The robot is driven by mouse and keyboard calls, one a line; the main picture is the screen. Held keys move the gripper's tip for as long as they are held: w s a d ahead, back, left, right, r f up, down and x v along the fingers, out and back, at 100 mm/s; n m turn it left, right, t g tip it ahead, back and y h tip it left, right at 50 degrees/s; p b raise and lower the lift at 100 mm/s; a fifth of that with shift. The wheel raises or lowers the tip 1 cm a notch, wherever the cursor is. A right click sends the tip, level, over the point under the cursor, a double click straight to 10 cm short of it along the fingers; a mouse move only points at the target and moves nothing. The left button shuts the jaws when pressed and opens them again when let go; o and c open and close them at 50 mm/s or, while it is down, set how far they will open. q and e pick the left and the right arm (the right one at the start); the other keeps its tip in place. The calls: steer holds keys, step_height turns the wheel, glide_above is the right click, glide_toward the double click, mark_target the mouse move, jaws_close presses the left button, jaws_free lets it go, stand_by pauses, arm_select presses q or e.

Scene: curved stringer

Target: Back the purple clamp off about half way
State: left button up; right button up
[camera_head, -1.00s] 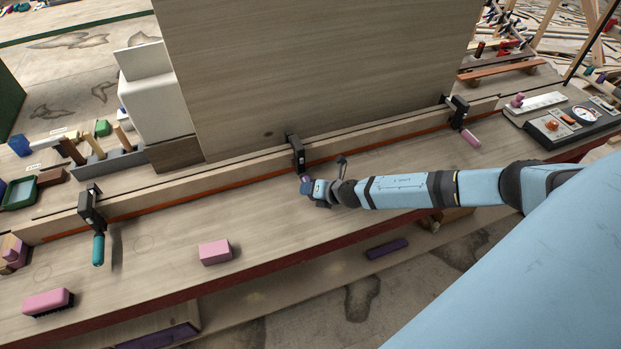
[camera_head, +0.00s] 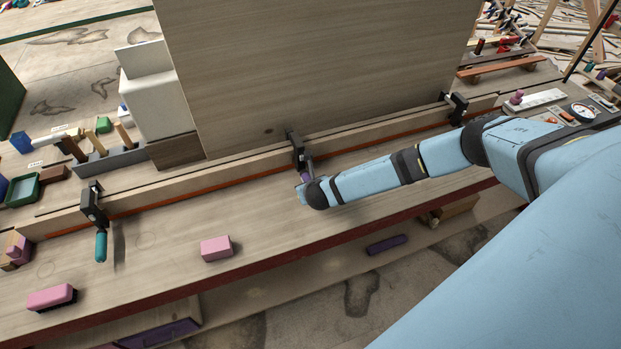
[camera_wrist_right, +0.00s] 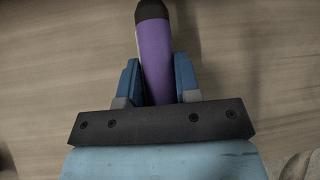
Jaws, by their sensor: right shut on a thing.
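The purple clamp (camera_head: 297,148) is the middle one on the long wooden strip, with a black body. Its purple handle (camera_head: 309,171) points down toward the front of the bench. In the right wrist view the purple handle (camera_wrist_right: 156,58) lies between the two blue fingers of my right gripper (camera_wrist_right: 160,78), with its black end beyond them. My right gripper (camera_head: 304,190) is shut on the handle; in the head view my own arm partly hides the fingers. My left gripper is not in view.
A teal-handled clamp (camera_head: 93,206) sits at the left on the strip, and another clamp (camera_head: 456,106) at the right, behind my arm. A large wooden panel (camera_head: 320,70) stands behind the strip.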

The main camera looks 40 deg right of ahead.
steer(key=shift+n+h, duration=0.3)
steer(key=shift+h, duration=0.2)
stand_by(0.3)
steer(key=o, duration=0.9)
